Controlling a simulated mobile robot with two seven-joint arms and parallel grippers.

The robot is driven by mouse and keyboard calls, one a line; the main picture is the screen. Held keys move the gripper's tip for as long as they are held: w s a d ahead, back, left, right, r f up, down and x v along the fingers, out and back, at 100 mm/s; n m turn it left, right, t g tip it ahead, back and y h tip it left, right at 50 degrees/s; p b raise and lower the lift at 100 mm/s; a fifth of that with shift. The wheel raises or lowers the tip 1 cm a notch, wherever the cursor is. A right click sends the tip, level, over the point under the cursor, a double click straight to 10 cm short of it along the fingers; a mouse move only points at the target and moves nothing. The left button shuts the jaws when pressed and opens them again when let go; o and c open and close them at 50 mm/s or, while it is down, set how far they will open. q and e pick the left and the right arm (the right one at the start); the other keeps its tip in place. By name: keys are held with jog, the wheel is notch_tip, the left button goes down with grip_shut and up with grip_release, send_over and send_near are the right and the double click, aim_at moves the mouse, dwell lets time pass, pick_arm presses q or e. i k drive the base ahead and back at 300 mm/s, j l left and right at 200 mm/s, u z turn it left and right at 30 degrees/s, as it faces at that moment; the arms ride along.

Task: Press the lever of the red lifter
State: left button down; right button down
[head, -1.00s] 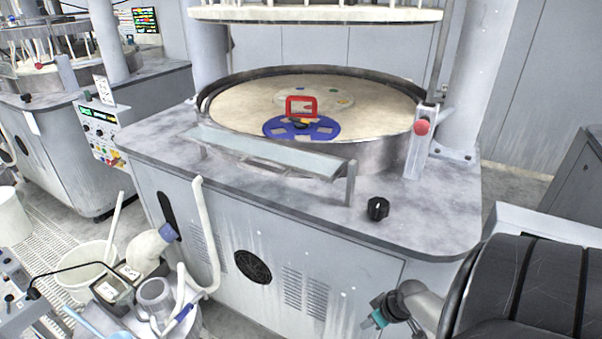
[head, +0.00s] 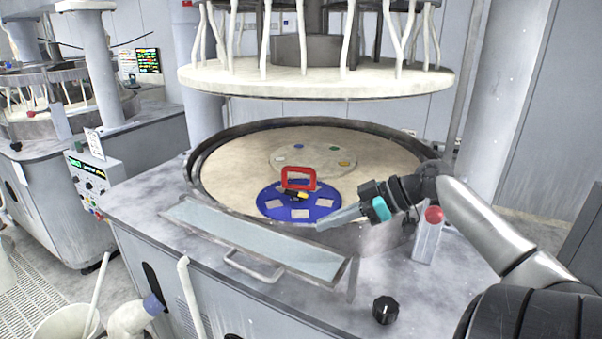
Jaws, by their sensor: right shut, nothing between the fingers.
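The red lifter (head: 299,179) stands upright on the blue disc (head: 271,205), which lies on the cream platen (head: 235,170) in the head view. A black and yellow part, perhaps its lever, shows at the lifter's base (head: 294,195). My right gripper (head: 322,226) comes in from the right over the near rim of the platen. Its fingers are shut and empty, and point left to the near right edge of the blue disc. It is apart from the lifter. Whether its fingertips touch the disc or rim cannot be told. My left gripper is not in view.
A pale disc with coloured spots (head: 313,160) lies behind the lifter. The upper plate (head: 320,82) hangs above the platen. A red button post (head: 430,233) stands under my right arm. A sloped tray (head: 262,240) and a black knob (head: 386,309) are at the front.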

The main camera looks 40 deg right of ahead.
aim_at(304, 197)
jog(key=i+l, duration=0.2)
jog(key=l, duration=0.15)
jog(key=i+l, duration=0.2)
jog(key=l, duration=0.2)
jog(key=i+l, duration=0.2)
jog(key=l, duration=0.15)
